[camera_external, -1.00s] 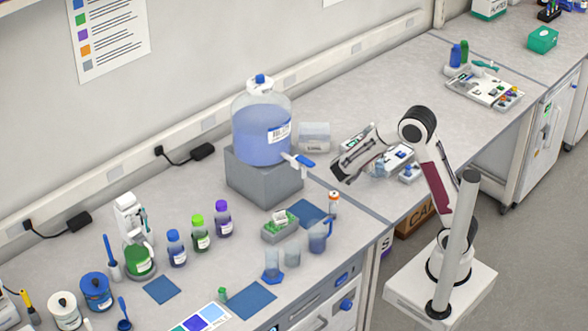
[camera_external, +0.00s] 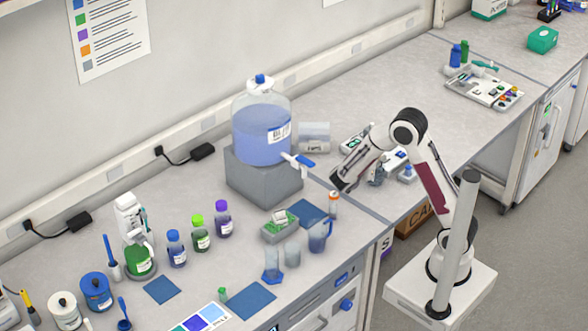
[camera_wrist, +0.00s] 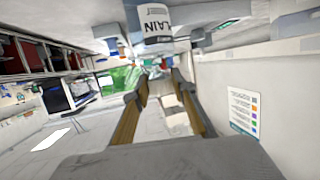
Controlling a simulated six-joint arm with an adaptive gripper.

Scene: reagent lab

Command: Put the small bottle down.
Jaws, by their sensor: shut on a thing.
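My gripper (camera_external: 340,184) is above the bench just right of the drain tap, its fingers pointing down and left in the external view. In the wrist view my two fingers (camera_wrist: 162,78) stand a little apart. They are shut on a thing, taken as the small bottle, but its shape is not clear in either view. A small orange-capped vial (camera_external: 333,203) shows just below the fingertips in the external view; I cannot tell whether it touches them.
A carboy (camera_external: 262,138) with a tap stands on a grey block (camera_external: 262,180) to the left. A blue jug (camera_external: 319,237), beakers and a green rack (camera_external: 280,228) stand in front. Bench (camera_external: 385,95) towards the back right is clear.

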